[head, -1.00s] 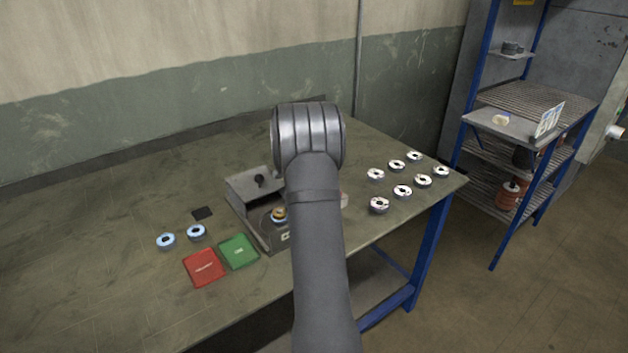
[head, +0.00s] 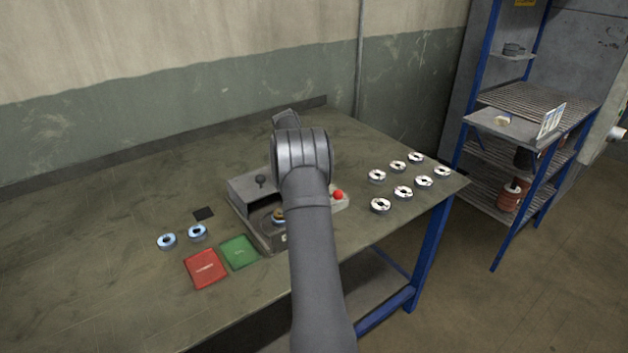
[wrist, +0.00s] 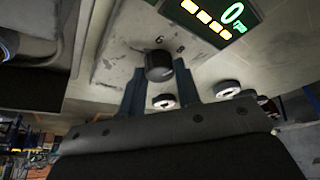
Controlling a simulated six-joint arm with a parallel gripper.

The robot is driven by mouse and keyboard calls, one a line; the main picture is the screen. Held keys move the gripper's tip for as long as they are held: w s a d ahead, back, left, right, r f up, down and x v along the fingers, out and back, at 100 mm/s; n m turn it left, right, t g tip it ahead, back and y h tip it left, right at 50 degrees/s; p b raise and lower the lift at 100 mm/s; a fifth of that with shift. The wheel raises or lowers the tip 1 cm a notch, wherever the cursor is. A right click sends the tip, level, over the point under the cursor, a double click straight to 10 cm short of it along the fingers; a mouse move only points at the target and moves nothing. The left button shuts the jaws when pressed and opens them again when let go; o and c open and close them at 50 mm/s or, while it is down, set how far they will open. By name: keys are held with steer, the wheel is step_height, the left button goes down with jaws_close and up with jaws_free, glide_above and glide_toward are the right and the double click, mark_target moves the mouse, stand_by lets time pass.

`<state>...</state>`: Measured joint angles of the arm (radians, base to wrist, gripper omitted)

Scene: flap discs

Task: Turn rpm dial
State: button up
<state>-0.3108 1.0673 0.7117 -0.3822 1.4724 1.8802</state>
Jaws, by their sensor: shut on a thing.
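The rpm dial is a small black knob (wrist: 158,64) on a pale, worn panel (wrist: 118,45), with printed marks beside it, in the wrist view. My gripper (wrist: 158,74) has one finger on each side of the knob and is shut on it. A dark display (wrist: 215,18) next to the dial shows a green 0 and several orange-yellow bars. In the head view my arm covers the gripper, the dial and the display. The grey machine (head: 252,190) shows partly beside my arm, with a disc (head: 279,215) on it.
A red button (head: 338,195) is on the machine's right side. Several white discs (head: 403,192) stand in rows at the right of the table (head: 120,290). Two bluish discs (head: 197,232), a red pad (head: 205,268) and a green pad (head: 239,251) lie at the left. A shelf (head: 520,105) stands at right.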

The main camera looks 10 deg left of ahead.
steer(key=shift+m+g, duration=0.4)
steer(key=shift+m, duration=0.5)
steer(key=o, duration=1)
steer(key=shift+c, duration=0.2)
steer(key=v, duration=1.2)
steer(key=shift+w+d, duration=0.1)
steer(key=shift+w, duration=0.05)
